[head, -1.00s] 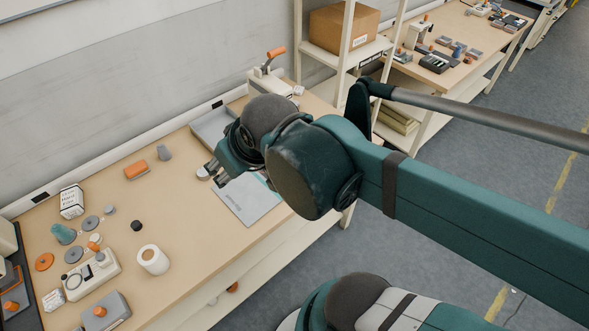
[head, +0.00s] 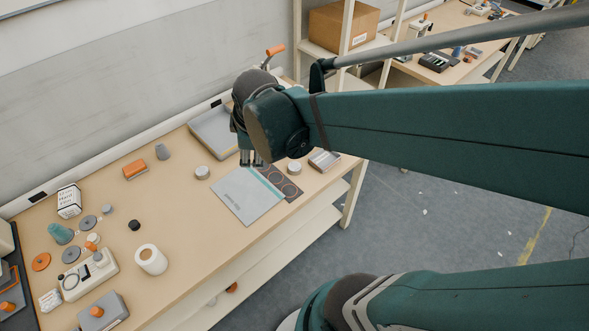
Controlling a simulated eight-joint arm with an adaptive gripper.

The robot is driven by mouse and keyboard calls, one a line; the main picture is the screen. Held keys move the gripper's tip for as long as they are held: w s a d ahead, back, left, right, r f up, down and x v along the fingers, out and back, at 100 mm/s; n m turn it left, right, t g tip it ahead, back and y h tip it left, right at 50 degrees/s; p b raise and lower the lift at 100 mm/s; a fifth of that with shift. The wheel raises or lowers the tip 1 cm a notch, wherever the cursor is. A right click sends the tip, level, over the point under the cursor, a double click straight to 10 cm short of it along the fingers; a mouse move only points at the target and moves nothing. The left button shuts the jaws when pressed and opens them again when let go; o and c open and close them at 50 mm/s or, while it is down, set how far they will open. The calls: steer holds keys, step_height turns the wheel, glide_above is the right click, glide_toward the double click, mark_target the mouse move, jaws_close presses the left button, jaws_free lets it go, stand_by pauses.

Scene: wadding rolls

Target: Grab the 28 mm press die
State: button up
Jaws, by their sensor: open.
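No size marking can be read from here, so I cannot tell which piece is the 28 mm press die. Small round pieces on the bench include a pale grey cylinder (head: 202,172), a round piece (head: 294,168) by the dark strip, a black knob-like piece (head: 134,225) and a small grey piece (head: 107,209). My gripper (head: 251,159) points down, open, with its fingers apart and nothing seen between them. It appears over the top of a grey-and-teal sheet, right of the pale cylinder. My wrist and arm hide part of the bench behind.
A grey tray (head: 212,131) lies behind my gripper. A dark strip with ring marks (head: 281,182) and a small open box (head: 324,160) lie to the right. The bench's middle is clear.

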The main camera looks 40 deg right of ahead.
steer(key=w+d+f+n+g, duration=0.1)
steer(key=w+d+f+n, duration=0.1)
steer(key=d+f+n, duration=0.5)
steer(key=n+g+h+b, duration=0.1)
steer(key=n+g+b, duration=0.1)
steer(key=n, duration=0.4)
glide_toward(295, 166)
steer(key=shift+w+a+f, duration=0.1)
steer(key=shift+w+f, duration=0.1)
steer(key=shift+f, duration=0.15)
steer(key=shift+f, duration=0.15)
steer(key=shift+x, duration=1.15)
steer(key=shift+f, duration=0.15)
steer(key=shift+b+x, duration=0.75)
steer(key=shift+x, duration=1.7)
steer(key=shift+s, duration=0.15)
